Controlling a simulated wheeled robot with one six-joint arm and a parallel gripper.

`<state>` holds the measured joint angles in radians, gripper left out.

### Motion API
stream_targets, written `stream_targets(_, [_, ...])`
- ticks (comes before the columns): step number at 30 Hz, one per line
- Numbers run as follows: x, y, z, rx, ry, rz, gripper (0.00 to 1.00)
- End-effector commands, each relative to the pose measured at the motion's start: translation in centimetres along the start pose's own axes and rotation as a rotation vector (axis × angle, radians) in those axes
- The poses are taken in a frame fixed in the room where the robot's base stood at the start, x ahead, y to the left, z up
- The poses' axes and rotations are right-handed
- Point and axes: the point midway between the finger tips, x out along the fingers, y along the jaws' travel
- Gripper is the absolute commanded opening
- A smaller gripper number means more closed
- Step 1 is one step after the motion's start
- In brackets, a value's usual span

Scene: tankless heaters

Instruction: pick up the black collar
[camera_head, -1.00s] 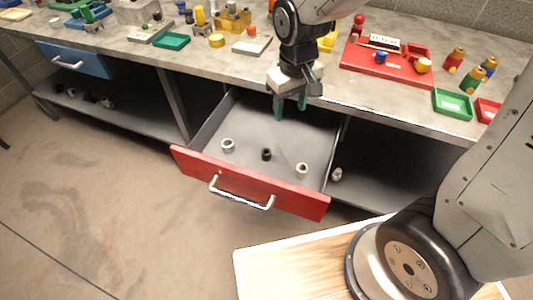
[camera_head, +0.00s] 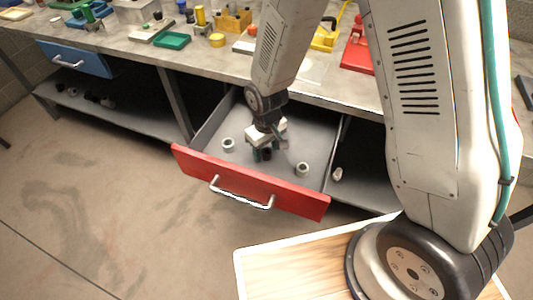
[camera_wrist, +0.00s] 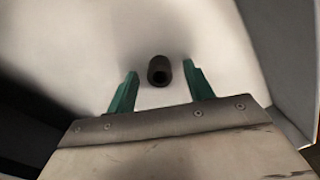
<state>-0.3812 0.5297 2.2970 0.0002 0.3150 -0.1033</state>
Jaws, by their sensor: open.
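The black collar (camera_wrist: 159,71) lies on the light floor of the open red-fronted drawer (camera_head: 245,188). In the wrist view it sits a little ahead of the two green fingertips, roughly centred between them. In the head view the collar (camera_head: 267,154) is mostly covered by my gripper. My gripper (camera_head: 262,154) is lowered into the drawer, fingers pointing down, open and empty; in the wrist view its fingers (camera_wrist: 162,82) stand apart with a clear gap. I cannot tell exactly how high the fingertips are above the drawer floor.
A grey-white collar (camera_head: 228,145) lies to the left in the drawer and another (camera_head: 302,169) to the right. The drawer walls surround my gripper. The workbench (camera_head: 130,52) above carries many parts. A small pale part (camera_head: 337,174) lies on the shelf to the right.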

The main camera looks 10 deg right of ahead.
Motion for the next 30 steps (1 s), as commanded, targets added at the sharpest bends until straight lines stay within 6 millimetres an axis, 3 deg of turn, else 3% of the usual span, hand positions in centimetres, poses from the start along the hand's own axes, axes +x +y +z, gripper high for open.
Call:
stream_targets(10, [0.9, 0.0, 0.0, 0.000, 0.001, 0.000, 0.49])
stream_targets(15, [0.9, 0.0, 0.0, 0.000, 0.000, 0.000, 0.03])
stream_targets(25, [0.7, 0.0, 0.0, 0.000, 0.001, 0.000, 0.03])
stream_targets(30, [-0.7, 0.0, -0.1, 0.000, 0.004, 0.000, 0.03])
